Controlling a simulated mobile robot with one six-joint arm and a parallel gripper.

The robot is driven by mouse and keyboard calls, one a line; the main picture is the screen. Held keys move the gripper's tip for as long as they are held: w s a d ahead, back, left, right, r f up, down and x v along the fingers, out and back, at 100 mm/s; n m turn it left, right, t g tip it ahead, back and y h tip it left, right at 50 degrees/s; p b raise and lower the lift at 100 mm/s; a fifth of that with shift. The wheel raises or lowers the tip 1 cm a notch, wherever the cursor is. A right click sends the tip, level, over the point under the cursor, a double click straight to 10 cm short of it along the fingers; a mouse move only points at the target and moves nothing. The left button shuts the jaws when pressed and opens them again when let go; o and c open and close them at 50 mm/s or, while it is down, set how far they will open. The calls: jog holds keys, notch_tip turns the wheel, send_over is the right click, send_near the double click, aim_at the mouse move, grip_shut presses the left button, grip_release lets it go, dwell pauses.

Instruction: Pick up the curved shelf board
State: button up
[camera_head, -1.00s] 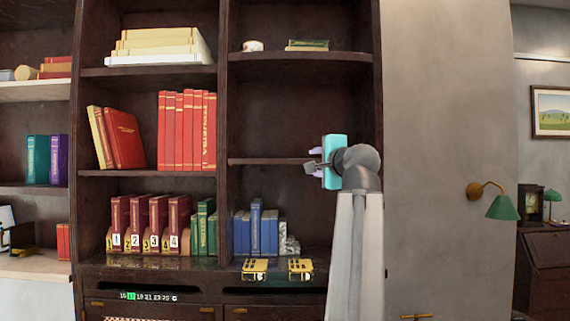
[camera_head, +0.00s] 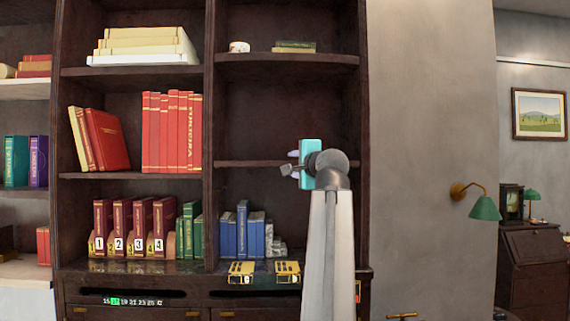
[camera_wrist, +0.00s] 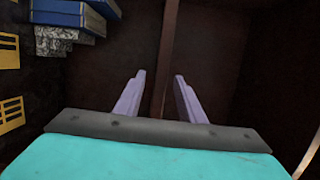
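A thin dark brown shelf board (camera_head: 245,163) spans the middle of the right bookcase bay; I cannot tell from here whether it is curved. My gripper (camera_head: 291,163), with a turquoise body and pale purple fingers, is at the right part of this board. In the wrist view, my gripper (camera_wrist: 160,76) is open, with one finger on each side of the board (camera_wrist: 165,60), which appears as an upright brown strip. The fingers look apart from its faces. Whether the fingertips reach past its front edge is hard to tell. My gripper hides part of the board in the head view.
Blue books (camera_head: 243,233) and a grey bookend (camera_head: 273,246) stand below the board. Two yellow objects (camera_head: 241,272) (camera_head: 287,272) are on the ledge. A white cup (camera_head: 239,47) and green books (camera_head: 295,46) sit on the shelf above. Room around the board is empty.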

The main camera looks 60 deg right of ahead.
jog(key=shift+x, duration=1.3)
jog(key=shift+w, duration=0.1)
jog(key=shift+p+x, duration=0.9)
jog(key=shift+x, duration=1.65)
grip_shut()
jog(key=shift+r, duration=0.15)
